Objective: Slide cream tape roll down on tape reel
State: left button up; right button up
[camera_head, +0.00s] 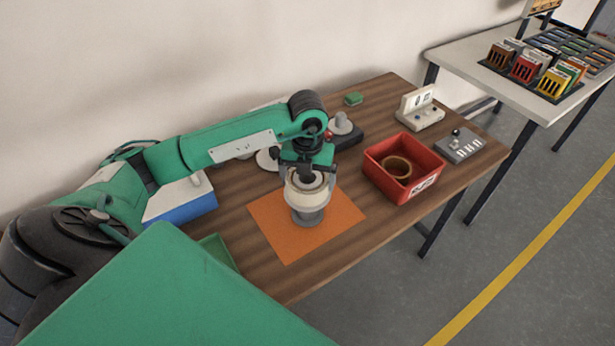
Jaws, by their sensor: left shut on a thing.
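The cream tape roll (306,198) is a pale ring around the upper part of the grey tape reel (308,216). The reel stands upright on an orange mat (270,227) on the wooden table. My left gripper (307,178) points down from above at the top of the roll and is shut on it. The gripper hides part of the roll's far side and the top of the reel. I cannot tell how far down the reel the roll sits. My right gripper is not in view.
A red bin (421,161) holding a brown ring (396,168) stands right of the mat. A grey switch box (459,147) and a white device (419,112) stand beyond it. A blue-and-white box (182,201) lies left. Bare table lies between mat and bin.

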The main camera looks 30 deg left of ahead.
pick_arm(q)
jog(key=shift+f, duration=0.15)
jog(key=o, duration=0.6)
jog(key=shift+o, duration=0.2)
notch_tip(320, 180, up, 14)
jog(key=b, duration=0.2)
